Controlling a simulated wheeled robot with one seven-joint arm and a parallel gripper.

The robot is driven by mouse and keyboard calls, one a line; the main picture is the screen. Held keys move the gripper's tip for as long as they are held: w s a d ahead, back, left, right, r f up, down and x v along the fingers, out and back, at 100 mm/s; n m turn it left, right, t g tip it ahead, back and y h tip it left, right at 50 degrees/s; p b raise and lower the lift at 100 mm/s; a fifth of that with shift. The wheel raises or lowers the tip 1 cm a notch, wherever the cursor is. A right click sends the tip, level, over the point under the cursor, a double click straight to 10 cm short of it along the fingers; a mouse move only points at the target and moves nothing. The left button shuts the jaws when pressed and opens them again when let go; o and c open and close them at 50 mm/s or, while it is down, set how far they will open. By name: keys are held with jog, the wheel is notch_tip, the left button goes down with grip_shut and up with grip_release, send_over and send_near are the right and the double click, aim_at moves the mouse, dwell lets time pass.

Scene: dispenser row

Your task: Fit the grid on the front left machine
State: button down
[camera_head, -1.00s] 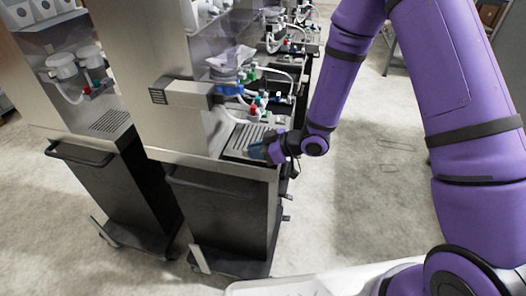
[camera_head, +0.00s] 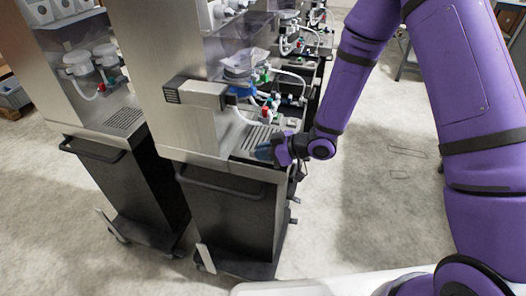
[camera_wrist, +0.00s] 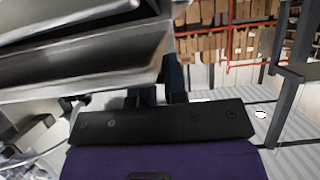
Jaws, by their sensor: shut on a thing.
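A grey slatted grid (camera_head: 256,138) lies at the front of the nearer steel machine (camera_head: 190,126), in its tray area below the tubes. My gripper (camera_head: 266,152) reaches in from the right and is shut on the grid's near right edge; its blue fingers partly hide that corner. I cannot tell whether the grid is fully seated or slightly raised. In the wrist view, my dark fingers (camera_wrist: 172,80) are beside shiny metal edges (camera_wrist: 85,70), and the grip itself is mostly hidden.
Another machine (camera_head: 85,85) stands to the left, with its own grid (camera_head: 125,118) in place. Tubes and coloured valves (camera_head: 268,105) sit just behind the held grid. A dark handle (camera_head: 220,185) juts out below. More machines stand behind; the floor at right is clear.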

jog(key=shift+f, duration=0.8)
jog(key=c, duration=1.1)
grip_release()
jog(key=s+d+r+m+t+h, duration=0.2)
jog(key=d+r+m+h, duration=0.3)
jog(key=d+r, duration=0.75)
jog(key=s+d+r+m+t+h, duration=0.2)
jog(key=d+r+h, duration=0.5)
jog(key=d+r, duration=0.55)
jog(key=s+d+r+m+g, duration=0.1)
jog(key=s+r+m, duration=0.2)
jog(key=s, duration=0.8)
jog(key=s+r+m+g, duration=0.2)
jog(key=s+r+m, duration=0.2)
jog(key=s+r, duration=0.3)
jog(key=s, duration=0.4)
jog(key=shift+s+d+r, duration=0.25)
jog(key=shift+d+r, duration=0.1)
jog(key=shift+d, duration=0.05)
